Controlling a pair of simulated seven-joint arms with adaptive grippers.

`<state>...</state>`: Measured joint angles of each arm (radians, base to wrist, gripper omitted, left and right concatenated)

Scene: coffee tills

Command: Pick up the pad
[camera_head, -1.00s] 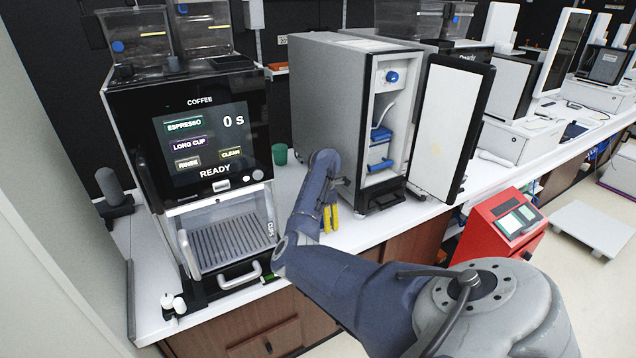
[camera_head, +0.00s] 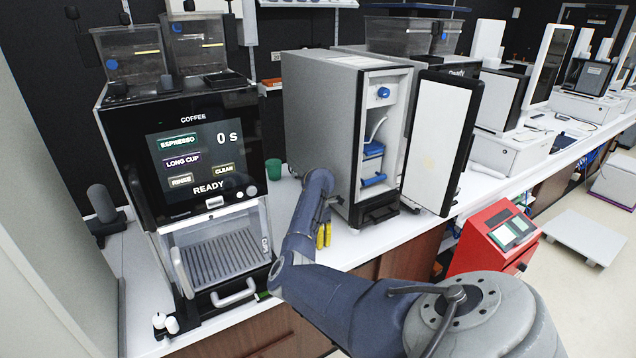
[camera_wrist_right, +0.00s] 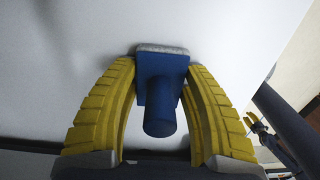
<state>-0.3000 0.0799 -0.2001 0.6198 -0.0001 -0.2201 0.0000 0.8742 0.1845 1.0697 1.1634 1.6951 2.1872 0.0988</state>
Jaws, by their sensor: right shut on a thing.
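The pad (camera_wrist_right: 162,47) shows in the right wrist view as a blue block with a round blue handle (camera_wrist_right: 159,117) and a thin pale grey layer at its far edge. My right gripper's yellow fingers (camera_wrist_right: 161,75) are shut on the pad's blue block from both sides. The pale layer is close to a white surface, and I cannot tell whether it touches. In the head view my right gripper (camera_head: 323,236) is over the counter's front edge, and the pad is hidden there. Small yellow fingers at the wrist view's right edge may be my left gripper (camera_wrist_right: 260,128).
A coffee machine (camera_head: 193,165) stands on the white counter (camera_head: 240,327) at left. A grey cabinet (camera_head: 330,130) with its door (camera_head: 440,145) open stands behind my right gripper. A green cup (camera_head: 273,168) is between them. A red device (camera_head: 495,240) is at right.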

